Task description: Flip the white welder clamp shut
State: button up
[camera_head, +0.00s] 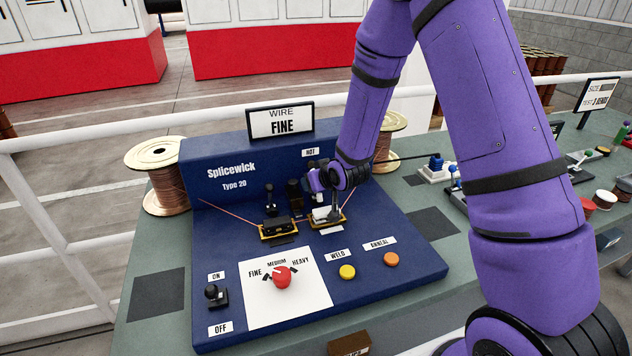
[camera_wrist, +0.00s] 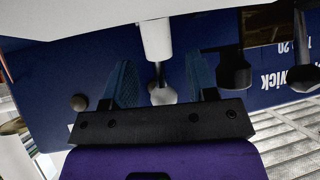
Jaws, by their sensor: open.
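The white welder clamp (camera_head: 322,214) sits on a gold base on the blue Splicewick welder, right of the black clamp (camera_head: 277,224). My gripper (camera_head: 323,183) is directly above and behind it and hides part of it; I cannot tell how far the clamp is closed. In the wrist view, my gripper's (camera_wrist: 162,84) two blue fingers are open. A white post with a pale rounded knob, apparently the clamp's lever (camera_wrist: 156,40), shows between them with gaps on both sides. A dark lever (camera_wrist: 235,70) stands to the right there.
The welder (camera_head: 225,215) has a red dial (camera_head: 281,277), a yellow button (camera_head: 347,272), an orange button (camera_head: 391,259) and a black switch (camera_head: 215,296). A copper spool (camera_head: 165,185) stands left. A white rail (camera_head: 75,135) runs behind the green bench (camera_head: 150,260).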

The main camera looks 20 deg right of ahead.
jog(key=v, duration=1.1)
jog(key=shift+o, duration=0.2)
jog(key=shift+w+f, duration=0.1)
jog(key=shift+w, duration=0.05)
